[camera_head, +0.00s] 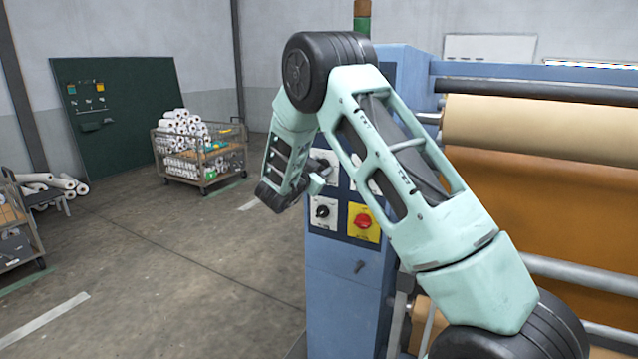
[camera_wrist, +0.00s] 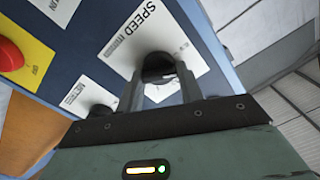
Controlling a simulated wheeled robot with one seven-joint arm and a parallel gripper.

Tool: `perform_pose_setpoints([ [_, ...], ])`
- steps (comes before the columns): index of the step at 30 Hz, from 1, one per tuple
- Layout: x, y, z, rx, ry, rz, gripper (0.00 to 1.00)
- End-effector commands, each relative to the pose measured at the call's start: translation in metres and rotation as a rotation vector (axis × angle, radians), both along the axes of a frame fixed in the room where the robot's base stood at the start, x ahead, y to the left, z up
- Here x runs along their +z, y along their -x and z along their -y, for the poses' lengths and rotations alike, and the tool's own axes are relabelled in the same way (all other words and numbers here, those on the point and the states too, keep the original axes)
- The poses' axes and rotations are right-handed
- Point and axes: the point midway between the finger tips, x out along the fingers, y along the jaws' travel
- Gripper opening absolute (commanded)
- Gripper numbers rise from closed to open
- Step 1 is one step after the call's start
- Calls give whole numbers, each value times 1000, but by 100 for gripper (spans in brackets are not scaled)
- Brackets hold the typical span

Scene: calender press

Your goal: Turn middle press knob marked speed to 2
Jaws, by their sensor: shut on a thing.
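The speed knob (camera_wrist: 157,66) is a black round knob on a white plate marked SPEED (camera_wrist: 178,50) in the wrist view. My gripper (camera_wrist: 162,84) is shut on this knob, one finger on each side of it. The fingers cover part of the plate, and I cannot read the knob's pointer or setting. In the head view, my gripper (camera_head: 319,178) is at the front of the blue press panel (camera_head: 335,255). My arm and gripper hide the speed knob there.
A white plate with another black knob (camera_wrist: 99,110) lies close by, lower left in the wrist view. A red knob on a yellow plate (camera_head: 363,222) and a black knob (camera_head: 322,212) sit low on the panel. The press rollers (camera_head: 540,122) are at right. Open floor (camera_head: 170,270) lies left.

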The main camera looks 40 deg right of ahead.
Motion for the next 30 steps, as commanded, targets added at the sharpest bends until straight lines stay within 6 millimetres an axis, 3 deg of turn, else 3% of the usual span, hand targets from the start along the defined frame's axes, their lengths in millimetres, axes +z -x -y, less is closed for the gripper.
perform_pose_setpoints([
  [1, -9, 0, 0, 1, -15, 44, 14],
  [30, -13, 3, 0, 0, -321, 913, 14],
])
